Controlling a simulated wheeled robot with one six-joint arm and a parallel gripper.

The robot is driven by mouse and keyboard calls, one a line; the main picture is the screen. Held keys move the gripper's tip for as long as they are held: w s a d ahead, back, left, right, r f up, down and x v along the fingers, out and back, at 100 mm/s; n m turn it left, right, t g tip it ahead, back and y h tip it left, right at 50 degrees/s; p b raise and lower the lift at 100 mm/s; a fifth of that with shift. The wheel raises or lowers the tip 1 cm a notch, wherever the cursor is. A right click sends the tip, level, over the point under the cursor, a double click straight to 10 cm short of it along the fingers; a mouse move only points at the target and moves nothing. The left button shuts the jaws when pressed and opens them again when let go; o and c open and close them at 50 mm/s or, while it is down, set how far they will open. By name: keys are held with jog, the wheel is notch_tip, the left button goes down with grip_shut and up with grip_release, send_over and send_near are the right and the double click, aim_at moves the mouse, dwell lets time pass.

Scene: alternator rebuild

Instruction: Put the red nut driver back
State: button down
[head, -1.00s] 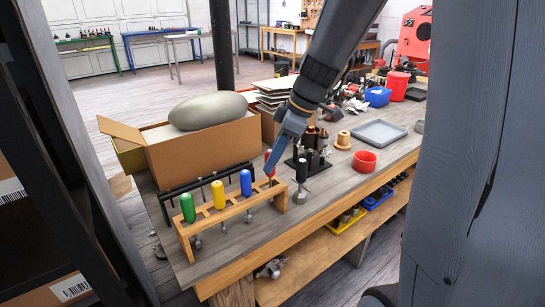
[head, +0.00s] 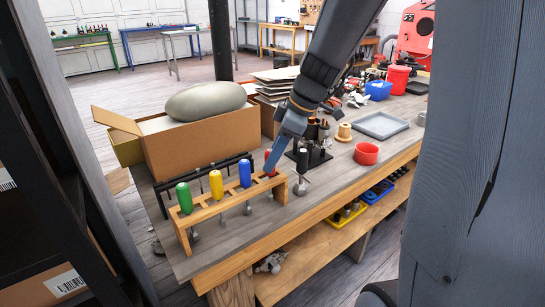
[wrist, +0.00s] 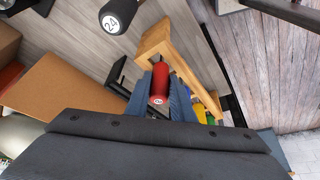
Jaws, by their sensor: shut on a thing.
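My gripper (head: 270,168) is shut on the red nut driver (wrist: 160,80) at the right end of the wooden rack (head: 215,207). In the wrist view the red handle stands between my blue fingers (wrist: 162,104), close beside the rack's wooden bar (wrist: 160,42). In the head view my fingers partly cover the red handle (head: 268,154). Green (head: 184,198), yellow (head: 216,184) and blue (head: 245,173) drivers stand upright in the rack. I cannot tell whether the red driver's shaft is in its slot.
A black-handled driver marked 24 (wrist: 114,16) stands just right of the rack in the head view (head: 303,162). A black rack (head: 205,172) lies behind. A cardboard box (head: 200,145) stands farther back. A red bowl (head: 366,153) and grey tray (head: 381,125) are to the right.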

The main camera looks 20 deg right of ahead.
jog(key=c, duration=1.5)
grip_release()
jog(key=shift+o, duration=0.2)
jog(key=w+a+r+p+v, duration=0.1)
jog(key=p+v, duration=0.2)
jog(key=v, duration=0.9)
jog(key=s+a+f+m+g+h, duration=0.1)
jog(key=s+a+f+m+h, duration=0.1)
jog(key=s+f+m, duration=0.4)
jog(key=s+a+f+m+g+h, duration=0.1)
jog(key=s+a+f+m+h, duration=0.1)
jog(key=s+f+m, duration=0.4)
jog(key=s+f, duration=0.3)
jog(key=f, duration=0.2)
jog(key=shift+s+f+m, duration=0.2)
jog(key=shift+s+m, duration=0.1)
jog(key=shift+s, duration=0.1)
